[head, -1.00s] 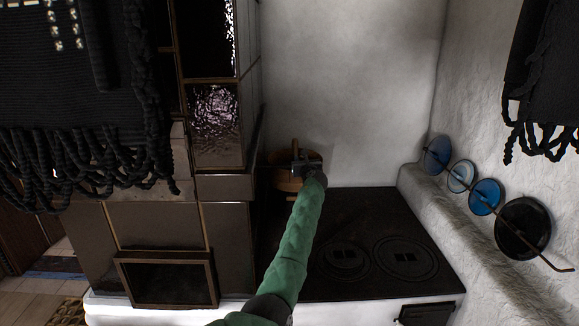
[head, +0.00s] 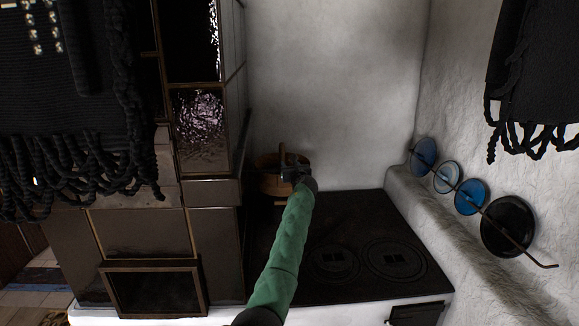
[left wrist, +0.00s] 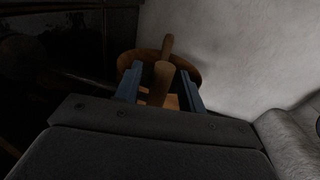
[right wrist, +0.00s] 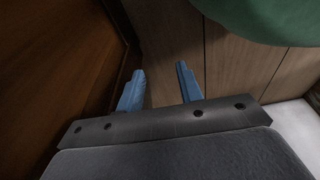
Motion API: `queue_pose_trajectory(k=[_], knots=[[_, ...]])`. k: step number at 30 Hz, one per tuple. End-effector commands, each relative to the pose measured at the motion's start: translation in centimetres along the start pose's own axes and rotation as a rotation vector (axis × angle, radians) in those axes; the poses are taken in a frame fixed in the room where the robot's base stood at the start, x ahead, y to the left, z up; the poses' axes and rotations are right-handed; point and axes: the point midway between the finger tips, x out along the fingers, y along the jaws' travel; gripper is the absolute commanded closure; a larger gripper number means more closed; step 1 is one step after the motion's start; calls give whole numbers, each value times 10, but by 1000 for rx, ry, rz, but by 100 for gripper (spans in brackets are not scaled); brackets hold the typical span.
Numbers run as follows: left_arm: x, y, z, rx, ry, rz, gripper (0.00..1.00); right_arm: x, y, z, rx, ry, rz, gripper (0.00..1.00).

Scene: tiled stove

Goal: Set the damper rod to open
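A wooden upright grip (left wrist: 165,68) stands between the blue fingers of my left gripper (left wrist: 160,84) in the left wrist view, with a gap showing on each side. The grip also shows in the head view (head: 283,153), at the back corner beside the tiled stove (head: 145,232). Behind it is a round wooden vessel (left wrist: 189,67). I cannot clearly make out a damper rod or tell whether this grip belongs to one. The lower end of the grip is hidden. My right gripper (right wrist: 160,88) is open and empty, near wooden panels.
A black cooktop (head: 345,225) with ring plates lies below my left forearm. Several round lids, such as a black one (head: 507,226), hang along a bar on the right wall. Dark fringed cloths (head: 70,80) hang at left and upper right. The back wall (head: 330,95) is bare.

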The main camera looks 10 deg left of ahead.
Motion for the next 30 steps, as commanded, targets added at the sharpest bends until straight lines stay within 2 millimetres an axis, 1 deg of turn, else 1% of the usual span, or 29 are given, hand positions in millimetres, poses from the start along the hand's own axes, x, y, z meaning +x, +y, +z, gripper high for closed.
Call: queue_pose_trajectory(k=[1, 3, 6, 9, 13, 18, 30], knots=[[-7, 0, -3, -2, 1, -1, 60, 0, -1, -3, 1, 2, -1, 64], [-17, 0, -4, -1, 0, -2, 60, -2, -3, -7, 2, 0, -3, 64], [-31, 0, -3, -2, 0, -1, 60, -10, -14, -10, 6, -6, -13, 64], [-44, 0, -4, -2, 1, -2, 60, -14, -14, -16, 8, -9, -14, 64], [-57, 0, -3, -1, 0, -1, 60, -19, -15, -22, 10, -14, -15, 64], [-64, 0, -1, -1, 1, -1, 60, -23, -15, -25, 12, -17, -16, 64], [-65, 0, -2, 0, 2, -1, 60, -23, -13, -27, 12, -15, -14, 64]])
